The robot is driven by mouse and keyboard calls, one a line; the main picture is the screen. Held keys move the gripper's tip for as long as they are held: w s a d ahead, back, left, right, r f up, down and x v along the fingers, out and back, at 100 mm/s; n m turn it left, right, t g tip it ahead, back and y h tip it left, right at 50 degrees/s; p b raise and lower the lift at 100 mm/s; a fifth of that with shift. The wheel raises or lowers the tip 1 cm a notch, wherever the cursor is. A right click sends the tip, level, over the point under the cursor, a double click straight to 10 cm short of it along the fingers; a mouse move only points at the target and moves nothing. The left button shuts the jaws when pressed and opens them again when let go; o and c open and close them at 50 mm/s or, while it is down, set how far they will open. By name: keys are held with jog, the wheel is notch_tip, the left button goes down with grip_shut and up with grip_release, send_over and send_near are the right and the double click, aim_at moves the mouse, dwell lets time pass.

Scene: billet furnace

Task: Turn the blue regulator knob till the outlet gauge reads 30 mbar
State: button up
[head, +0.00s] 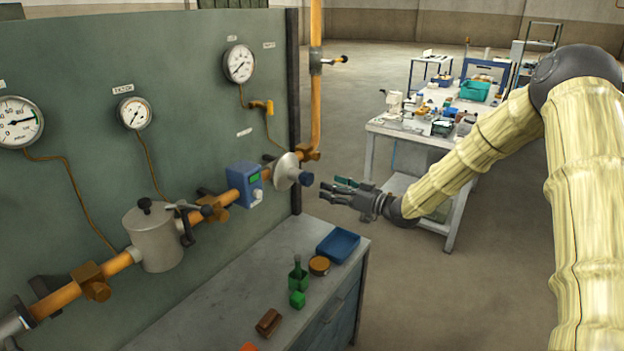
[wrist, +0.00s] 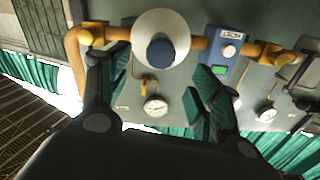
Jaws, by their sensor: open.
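The blue regulator knob (head: 306,179) sits on the front of the pale round regulator body (head: 286,171) on the orange pipe. It also shows in the wrist view (wrist: 160,53), in front of the white disc. My gripper (head: 333,191) is open and empty, just right of the knob and pointing at it, with a small gap. In the wrist view its green-padded fingers (wrist: 158,88) spread below the knob on both sides. Three dial gauges hang on the panel: left (head: 18,122), middle (head: 134,113) and right (head: 239,64). Their labels are too small to tell which is the outlet gauge.
A blue box (head: 244,184) with a green display sits on the pipe beside the regulator. Below is a bench (head: 215,306) with a blue tray (head: 338,245), a green bottle (head: 298,275) and small blocks. A cluttered table (head: 397,131) stands behind. Floor right of the bench is clear.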

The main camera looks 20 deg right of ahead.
aim_at(310, 180)
jog(key=shift+p+x, duration=1.35)
jog(key=shift+x, duration=2.6)
jog(key=shift+a, duration=0.1)
jog(key=c, duration=1)
